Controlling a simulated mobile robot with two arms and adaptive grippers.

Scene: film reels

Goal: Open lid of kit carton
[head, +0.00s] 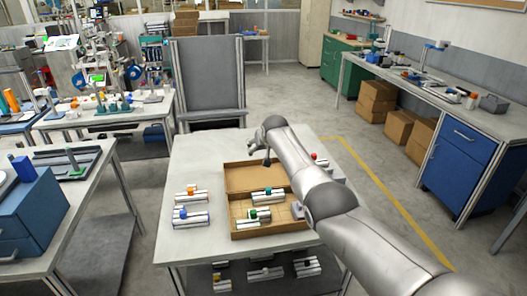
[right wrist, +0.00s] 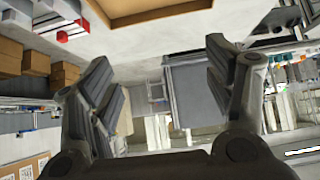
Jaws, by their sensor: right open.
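The kit carton (head: 234,228) is a tan cardboard box on the light worktable. Its lid (head: 240,178) stands folded back at the far side, and the inside of the carton shows. Silver pieces with green knobs (head: 259,214) lie in the carton; my right arm hides part of its right side. My right gripper (head: 267,158) is at the lid's far edge, with its jaws apart. In the right wrist view the open fingers (right wrist: 160,90) have nothing between them, and a cardboard edge (right wrist: 150,18) shows above them. My left gripper is not in view.
Silver pieces with orange and blue knobs (head: 180,215) lie left of the carton. A red-topped piece (head: 316,157) is on the right, partly behind my arm. A grey panel (head: 208,75) stands behind the table. The table's back left is clear.

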